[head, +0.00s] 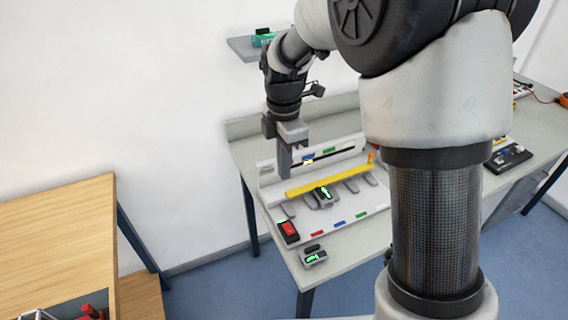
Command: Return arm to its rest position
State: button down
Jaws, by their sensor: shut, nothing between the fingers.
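My gripper (285,163) points down above the left back part of the white fixture board (331,237) on the grey table. Its fingers are shut with nothing between them. It appears to be near the left end of a yellow beam (328,180) that lies across the board; I cannot tell whether it touches anything. My arm reaches in from the upper right and covers part of the table.
A similar block (313,256) is at the table's front edge. A shelf (243,48) juts from the wall. A wooden table (60,235) stands left.

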jog(key=s+d+r+m+t, duration=0.2)
jog(key=s+d+r+m, duration=0.4)
jog(key=s+m, duration=0.4)
jog(key=s+d+r+m+t, duration=0.3)
jog(key=s+d+r+m, duration=0.2)
jog(key=s+r+m, duration=0.3)
jog(key=s+m, duration=0.2)
jog(key=m, duration=0.2)
jog(key=shift+s+d+m+t, duration=0.3)
jog(key=shift+s+d, duration=0.05)
jog(key=shift+d, duration=0.05)
